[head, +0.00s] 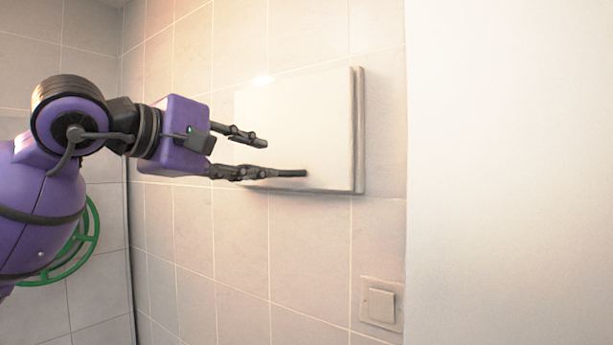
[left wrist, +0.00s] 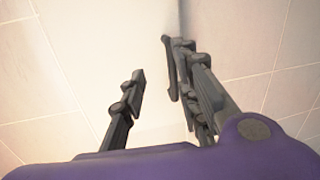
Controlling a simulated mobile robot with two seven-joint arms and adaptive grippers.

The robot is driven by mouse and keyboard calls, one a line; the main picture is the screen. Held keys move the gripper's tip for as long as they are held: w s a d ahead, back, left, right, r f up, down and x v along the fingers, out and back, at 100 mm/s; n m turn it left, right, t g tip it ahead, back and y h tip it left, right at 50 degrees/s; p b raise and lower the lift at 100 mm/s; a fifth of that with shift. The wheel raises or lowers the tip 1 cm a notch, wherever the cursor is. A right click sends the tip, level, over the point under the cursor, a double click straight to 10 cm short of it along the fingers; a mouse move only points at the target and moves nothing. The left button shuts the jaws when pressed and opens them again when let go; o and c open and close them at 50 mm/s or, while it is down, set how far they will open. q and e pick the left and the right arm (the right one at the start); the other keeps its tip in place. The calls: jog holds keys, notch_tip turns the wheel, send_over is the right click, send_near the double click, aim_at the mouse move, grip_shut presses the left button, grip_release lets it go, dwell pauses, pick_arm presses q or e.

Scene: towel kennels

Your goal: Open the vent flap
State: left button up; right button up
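The vent flap (head: 320,115) is a flat white rectangular panel on the tiled wall in the head view. Its front plate stands parallel and close to a thin back frame (head: 361,130), with a narrow dark line between them at the right edge. My left gripper (head: 286,159) is open and empty, in front of the panel's lower left part. Whether a fingertip touches the panel is unclear. In the left wrist view the left gripper (left wrist: 154,60) has its two fingers apart before the pale panel surface (left wrist: 105,40). My right gripper is not in view.
A light switch (head: 381,304) is on the wall below and right of the panel. A green wheel-shaped thing (head: 92,238) is partly hidden behind my left arm. A plain white surface (head: 510,170) fills the right side. The wall below the panel is clear.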

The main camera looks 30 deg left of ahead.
pick_arm(q)
jog(key=shift+y, duration=0.6)
jog(key=w+f, duration=0.1)
jog(key=w, duration=0.1)
jog(key=w+a+p, duration=0.1)
jog(key=w, duration=0.1)
jog(key=w+f, duration=0.1)
jog(key=w, duration=0.1)
jog(key=shift+w+a+f, duration=0.25)
jog(key=shift+f, duration=0.05)
jog(key=shift+w+f, duration=0.1)
jog(key=shift+w, duration=0.1)
jog(key=c, duration=0.7)
grip_shut()
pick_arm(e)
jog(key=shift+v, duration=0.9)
